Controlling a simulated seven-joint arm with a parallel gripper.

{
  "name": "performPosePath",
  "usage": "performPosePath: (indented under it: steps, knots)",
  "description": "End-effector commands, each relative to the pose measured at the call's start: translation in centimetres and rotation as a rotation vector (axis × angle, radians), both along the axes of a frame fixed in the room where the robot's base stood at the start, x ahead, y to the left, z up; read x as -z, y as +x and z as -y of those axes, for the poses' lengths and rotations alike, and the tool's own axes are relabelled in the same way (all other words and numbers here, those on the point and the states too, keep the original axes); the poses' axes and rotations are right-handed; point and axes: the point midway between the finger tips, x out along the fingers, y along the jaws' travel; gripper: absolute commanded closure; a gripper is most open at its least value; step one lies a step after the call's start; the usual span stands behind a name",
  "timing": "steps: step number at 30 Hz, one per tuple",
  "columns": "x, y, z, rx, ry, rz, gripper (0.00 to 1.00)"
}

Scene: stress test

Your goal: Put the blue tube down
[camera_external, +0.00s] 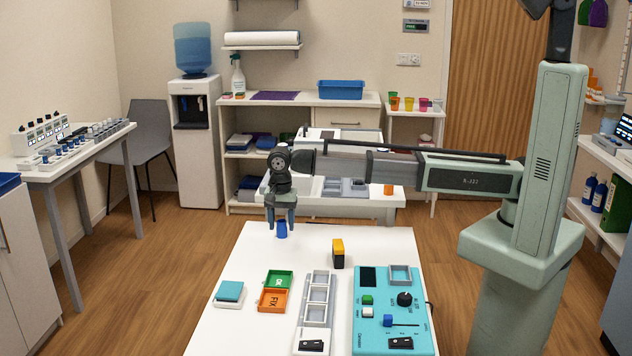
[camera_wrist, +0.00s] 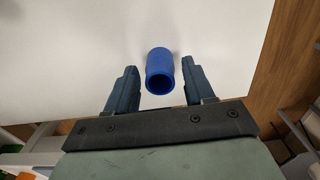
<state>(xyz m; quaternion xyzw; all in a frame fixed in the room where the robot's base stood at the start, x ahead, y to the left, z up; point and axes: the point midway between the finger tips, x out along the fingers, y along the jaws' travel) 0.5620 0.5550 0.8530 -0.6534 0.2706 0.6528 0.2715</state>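The blue tube (camera_external: 281,229) is at the far left end of the white table (camera_external: 365,240), just below and between the fingers of my gripper (camera_external: 281,214). In the wrist view the tube (camera_wrist: 160,70) lies between the fingertips of my gripper (camera_wrist: 160,66), its round open end facing the camera. A narrow gap shows on each side of it, so the fingers look open and not touching it. The tube appears to rest on the table, but its lower end is hard to make out.
A black-and-orange block (camera_external: 338,253) stands to the right. Nearer are a green tray (camera_external: 279,280), an orange tray (camera_external: 272,300), a teal-topped box (camera_external: 229,293), a grey compartment rack (camera_external: 317,305) and a turquoise control panel (camera_external: 393,310). The table around the tube is clear.

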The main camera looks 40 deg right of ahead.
Motion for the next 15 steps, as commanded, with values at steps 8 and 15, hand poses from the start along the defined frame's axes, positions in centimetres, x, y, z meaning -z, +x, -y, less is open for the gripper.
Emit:
performPosePath:
  steps: [8,15]
  knots:
    - [0.0,0.0,0.0,0.0,0.0,0.0,0.42]
    - [-1.7,0.1,-0.1,0.0,0.002,0.002,0.42]
